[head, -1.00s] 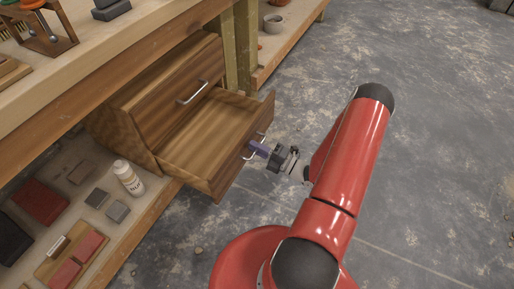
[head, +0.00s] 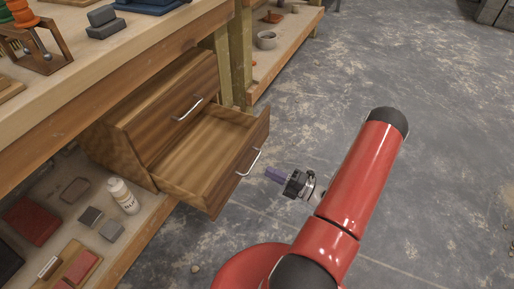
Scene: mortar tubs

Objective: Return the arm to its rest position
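My red arm (head: 358,185) reaches in from the bottom of the head view and bends back at a dark-capped joint. My gripper (head: 272,175) is small in the view, just right of the open drawer's handle (head: 249,163) and apart from it. Its purple end points left toward the drawer. I cannot tell whether its fingers are open or shut, as they are too small and seen edge-on. The lower drawer (head: 240,168) is pulled out, and the part of its inside that shows is empty.
A closed drawer (head: 172,100) sits above the open one under the workbench (head: 130,60). A white bottle (head: 123,196) and several blocks stand on the low shelf (head: 140,240). Grey concrete floor (head: 450,150) is clear to the right of my arm.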

